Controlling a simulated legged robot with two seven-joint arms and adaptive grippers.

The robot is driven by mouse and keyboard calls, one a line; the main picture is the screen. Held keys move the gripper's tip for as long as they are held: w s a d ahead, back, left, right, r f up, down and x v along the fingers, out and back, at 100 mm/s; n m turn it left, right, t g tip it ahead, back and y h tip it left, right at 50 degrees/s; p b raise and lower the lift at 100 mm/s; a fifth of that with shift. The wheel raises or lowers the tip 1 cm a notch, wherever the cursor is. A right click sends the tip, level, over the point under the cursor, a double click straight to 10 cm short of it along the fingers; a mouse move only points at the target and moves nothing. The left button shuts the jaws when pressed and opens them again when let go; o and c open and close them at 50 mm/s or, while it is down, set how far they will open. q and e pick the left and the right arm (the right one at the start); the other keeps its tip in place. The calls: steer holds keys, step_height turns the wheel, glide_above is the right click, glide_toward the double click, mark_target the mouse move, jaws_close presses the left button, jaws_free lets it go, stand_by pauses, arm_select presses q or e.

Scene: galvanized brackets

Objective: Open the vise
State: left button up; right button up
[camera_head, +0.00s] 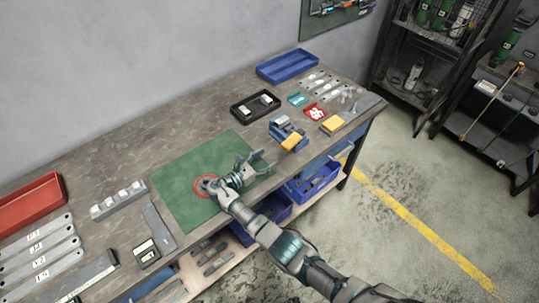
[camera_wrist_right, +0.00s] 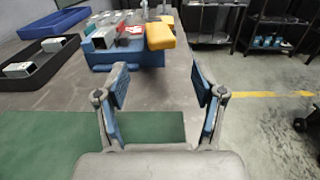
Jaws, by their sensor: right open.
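The vise (camera_head: 284,128) is a small blue and grey block on the workbench, just beyond the green mat, with a yellow part (camera_head: 292,143) on its near side. In the right wrist view the vise (camera_wrist_right: 125,54) is ahead and a little left, its yellow part (camera_wrist_right: 161,36) roughly straight ahead. I cannot tell how wide its jaws stand. My right gripper (camera_head: 256,165) is over the green mat, short of the vise and apart from it. Its two blue-padded fingers (camera_wrist_right: 158,84) are spread with nothing between them. My left gripper is not in view.
A black tray (camera_head: 237,112) with metal blocks stands left of the vise. A blue tray (camera_head: 265,75) is behind.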

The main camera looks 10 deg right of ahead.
steer(key=shift+s+v, duration=0.2)
steer(key=shift+v, duration=2.45)
steer(key=shift+d, duration=0.1)
steer(key=shift+p, duration=0.3)
step_height(320, 180, up, 10)
steer(key=shift+w, duration=0.1)
